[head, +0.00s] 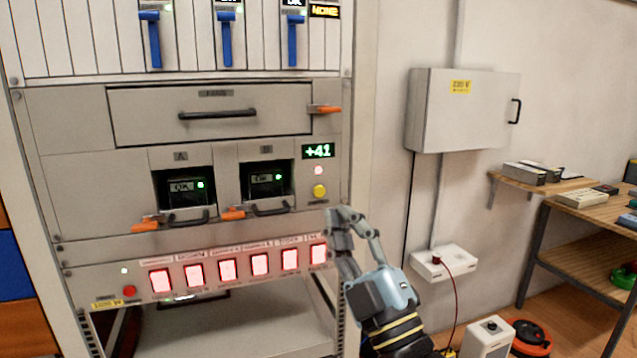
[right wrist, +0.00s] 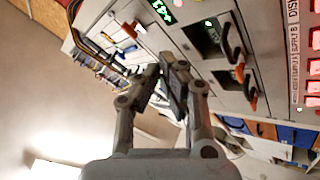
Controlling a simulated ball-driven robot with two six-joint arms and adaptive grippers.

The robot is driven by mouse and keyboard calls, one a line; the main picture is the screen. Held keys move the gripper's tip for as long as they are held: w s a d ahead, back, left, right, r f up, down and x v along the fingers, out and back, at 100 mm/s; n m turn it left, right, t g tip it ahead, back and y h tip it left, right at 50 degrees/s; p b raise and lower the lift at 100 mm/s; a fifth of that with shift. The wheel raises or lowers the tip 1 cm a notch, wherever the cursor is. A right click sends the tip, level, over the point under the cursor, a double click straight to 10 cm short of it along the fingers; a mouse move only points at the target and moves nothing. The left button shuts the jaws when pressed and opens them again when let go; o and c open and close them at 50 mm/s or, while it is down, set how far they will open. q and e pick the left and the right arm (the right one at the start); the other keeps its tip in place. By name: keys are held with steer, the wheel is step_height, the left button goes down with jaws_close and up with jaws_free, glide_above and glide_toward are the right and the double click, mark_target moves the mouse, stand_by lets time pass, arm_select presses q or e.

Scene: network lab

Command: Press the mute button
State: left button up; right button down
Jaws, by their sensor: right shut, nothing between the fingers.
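A round yellow button (head: 319,190) sits on the rack's front panel, below a small lit red lamp (head: 318,171) and a green "+41" display (head: 318,151). A red round button (head: 129,291) sits at the lower left of the rack. The button labels are too small to read, so I cannot tell by text which is mute. My right gripper (head: 343,217) is shut and empty, just below and right of the yellow button in the head view. Its closed fingers also show in the right wrist view (right wrist: 163,78). My left gripper is not in view.
A row of lit pinkish switches (head: 228,269) runs below the two bays. Orange-tipped handles (head: 234,214) and a drawer handle (head: 217,114) stick out of the rack. A wall cabinet (head: 459,110) and a shelf bench (head: 590,205) stand to the right.

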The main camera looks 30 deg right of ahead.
mark_target(319, 191)
steer(key=shift+w+d+b, duration=0.35)
steer(key=shift+w+b, duration=0.15)
steer(key=shift+w, duration=0.9)
steer(key=shift+w+d+b, duration=0.35)
steer(key=shift+w+b, duration=0.2)
steer(key=shift+w, duration=0.9)
steer(key=shift+w+d+b, duration=0.35)
steer(key=shift+w+b, duration=0.15)
steer(key=shift+w, duration=0.9)
steer(key=shift+w, duration=0.15)
steer(key=shift+w+d, duration=0.1)
steer(key=shift+w, duration=0.15)
steer(key=shift+w, duration=0.35)
steer(key=shift+s, duration=0.1)
steer(key=shift+s+p, duration=0.45)
steer(key=shift+s, duration=0.25)
